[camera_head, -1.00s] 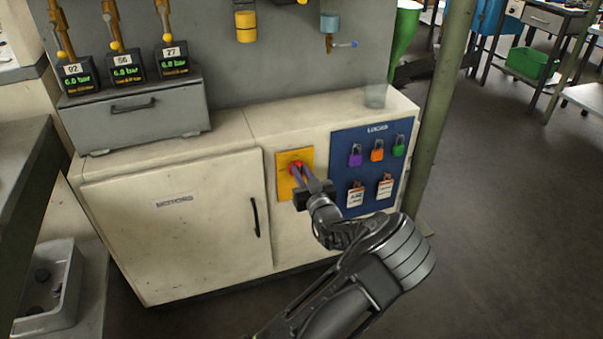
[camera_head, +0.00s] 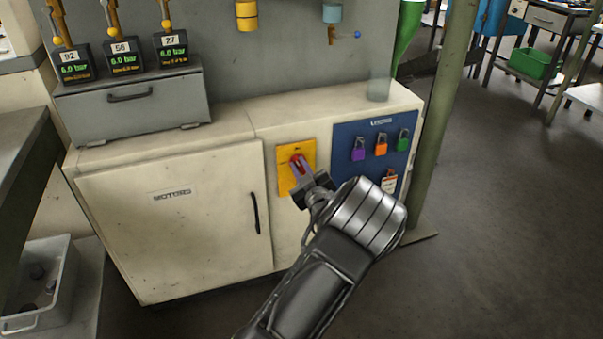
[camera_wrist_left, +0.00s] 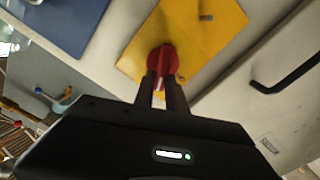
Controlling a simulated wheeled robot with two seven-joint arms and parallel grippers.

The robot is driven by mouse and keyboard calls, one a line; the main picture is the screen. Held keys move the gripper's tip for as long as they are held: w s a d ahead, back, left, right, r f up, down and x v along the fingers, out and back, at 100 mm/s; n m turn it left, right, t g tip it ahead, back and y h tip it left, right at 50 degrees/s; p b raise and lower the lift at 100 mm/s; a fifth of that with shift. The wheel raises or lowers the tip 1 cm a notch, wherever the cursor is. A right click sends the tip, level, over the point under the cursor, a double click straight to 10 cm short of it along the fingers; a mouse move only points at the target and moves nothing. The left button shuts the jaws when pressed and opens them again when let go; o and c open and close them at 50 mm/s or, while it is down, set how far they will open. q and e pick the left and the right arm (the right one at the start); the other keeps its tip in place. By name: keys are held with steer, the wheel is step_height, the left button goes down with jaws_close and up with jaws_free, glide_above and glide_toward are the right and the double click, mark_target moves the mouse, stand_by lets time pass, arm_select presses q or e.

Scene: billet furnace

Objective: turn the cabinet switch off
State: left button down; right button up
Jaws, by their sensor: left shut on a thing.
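The cabinet switch has a red rotary handle (camera_head: 297,162) on a yellow plate (camera_head: 284,180), set in the front of the cream cabinet (camera_head: 170,220) between its door and a blue lock board. My left gripper (camera_head: 303,172) is at the handle, its fingers shut on it. In the left wrist view, the red handle (camera_wrist_left: 163,62) shows between the two dark fingertips (camera_wrist_left: 161,80), with the yellow plate (camera_wrist_left: 205,30) behind it. The handle's grip is partly hidden by the fingers. My right gripper is not in view.
The blue lock board (camera_head: 345,150) with purple, orange and green padlocks is right of the switch. A green post (camera_head: 437,130) stands at the cabinet's right. A grey case (camera_head: 135,105) with several pressure gauges sits on top. Floor at the right is open.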

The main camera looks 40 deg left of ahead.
arm_select(q)
steer(key=shift+s+a+f+n+b, duration=0.15)
steer(key=shift+f+n+b, duration=0.15)
steer(key=shift+n+b, duration=2.05)
steer(key=shift+s+a+f+n+b, duration=0.15)
steer(key=shift+f+n+b, duration=0.2)
steer(key=shift+n+b, duration=2.05)
steer(key=shift+s+f+n+b, duration=0.25)
steer(key=shift+n+b, duration=1.3)
steer(key=shift+b, duration=1.55)
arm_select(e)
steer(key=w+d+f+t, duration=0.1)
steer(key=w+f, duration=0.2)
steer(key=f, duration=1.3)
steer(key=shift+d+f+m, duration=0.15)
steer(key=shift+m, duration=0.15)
arm_select(q)
steer(key=shift+w, duration=0.1)
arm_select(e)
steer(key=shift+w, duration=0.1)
arm_select(q)
steer(key=c, duration=1.4)
jaws_free()
steer(key=shift+o, duration=0.2)
steer(key=shift+d, duration=0.1)
